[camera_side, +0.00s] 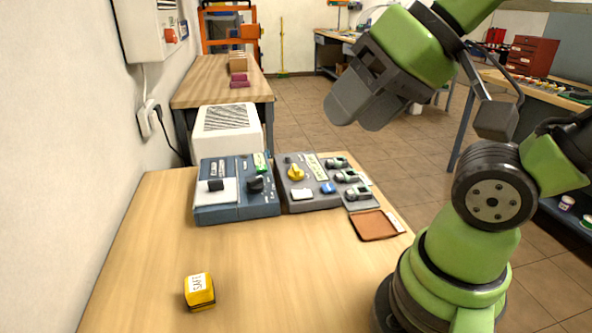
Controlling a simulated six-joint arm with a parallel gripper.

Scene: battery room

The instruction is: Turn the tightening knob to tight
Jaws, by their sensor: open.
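Two control boxes stand side by side at the table's far end. The blue box (237,208) carries a black knob (256,184) and a black knob or switch on a pale plate (215,185). The dark grey box (323,199) carries a yellow knob (296,173), with small labels around it. The lettering is too small to read, so I cannot tell which is the tightening knob or its setting. My gripper (352,108) is open, in the air above and to the right of the boxes, touching nothing.
A yellow block marked SAFE (200,290) sits at the front left of the table (280,285). A brown tray (376,226) lies right of the boxes, near the edge. Several green-and-grey pieces (350,177) sit at the right box's side. The table's middle is clear.

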